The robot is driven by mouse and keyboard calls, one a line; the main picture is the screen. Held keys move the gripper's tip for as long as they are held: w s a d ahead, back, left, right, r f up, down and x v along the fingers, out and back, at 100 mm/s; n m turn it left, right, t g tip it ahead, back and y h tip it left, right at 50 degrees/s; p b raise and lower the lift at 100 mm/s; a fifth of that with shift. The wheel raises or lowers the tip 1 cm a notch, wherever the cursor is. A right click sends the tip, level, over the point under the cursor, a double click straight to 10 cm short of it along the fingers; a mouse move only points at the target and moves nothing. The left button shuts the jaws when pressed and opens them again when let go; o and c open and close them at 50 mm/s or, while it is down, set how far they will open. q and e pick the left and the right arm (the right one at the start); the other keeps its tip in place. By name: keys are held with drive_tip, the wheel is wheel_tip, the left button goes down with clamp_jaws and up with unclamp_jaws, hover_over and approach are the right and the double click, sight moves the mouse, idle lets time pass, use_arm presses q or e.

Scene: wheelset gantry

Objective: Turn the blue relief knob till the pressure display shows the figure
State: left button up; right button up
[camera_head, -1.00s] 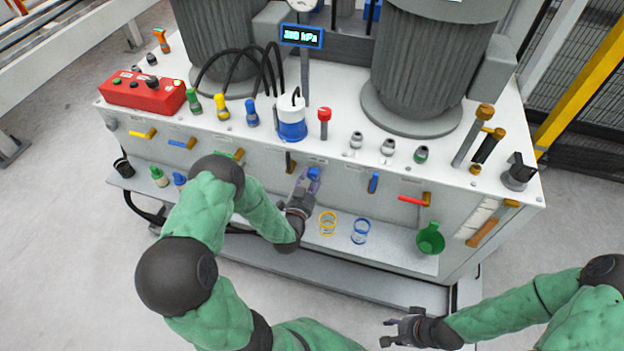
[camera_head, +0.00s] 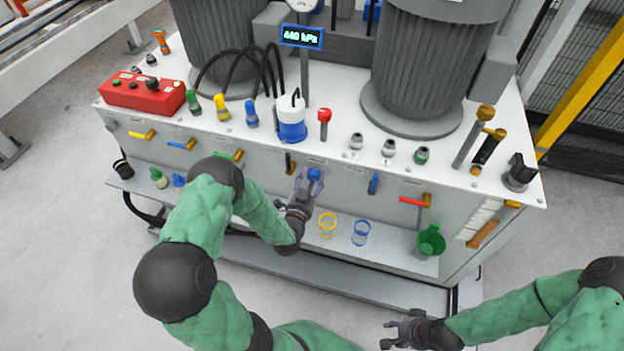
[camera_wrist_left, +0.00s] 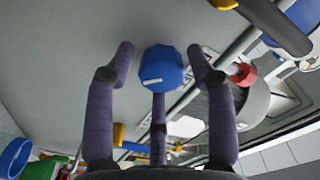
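The blue relief knob (camera_head: 314,175) sits on the front panel of the white cabinet. In the left wrist view the knob (camera_wrist_left: 163,68) is a faceted blue cap with a small pale mark. My left gripper (camera_head: 310,182) is at the knob. Its purple fingers (camera_wrist_left: 160,62) stand open on either side, with a gap between each fingertip and the knob. The pressure display (camera_head: 302,37), on a post above the cabinet, reads 440 kPa in green. My right gripper (camera_head: 386,334) is open and empty over the floor, low in the head view.
Several coloured handles line the panel, including a blue one (camera_head: 373,183) right of the knob and a dark one (camera_head: 289,162) to its left. Yellow (camera_head: 327,225) and blue (camera_head: 360,232) rings and a green funnel (camera_head: 431,240) are on the lower shelf.

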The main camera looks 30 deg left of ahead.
idle(0.3)
use_arm(q)
drive_tip(key=v, duration=1.2)
idle(0.3)
drive_tip(key=d+f+n+g+h+p, duration=0.3)
drive_tip(key=d+f+g+h+p, duration=0.15)
drive_tip(key=d+f+g, duration=0.4)
drive_tip(key=s+d+f+n+g+h+p, duration=0.2)
drive_tip(key=s+d+f+n+g+h, duration=0.1)
drive_tip(key=s+d+g, duration=0.5)
drive_tip(key=s+d+n, duration=0.1)
drive_tip(key=s+d, duration=0.2)
drive_tip(key=s, duration=0.1)
drive_tip(key=shift+d, duration=0.35)
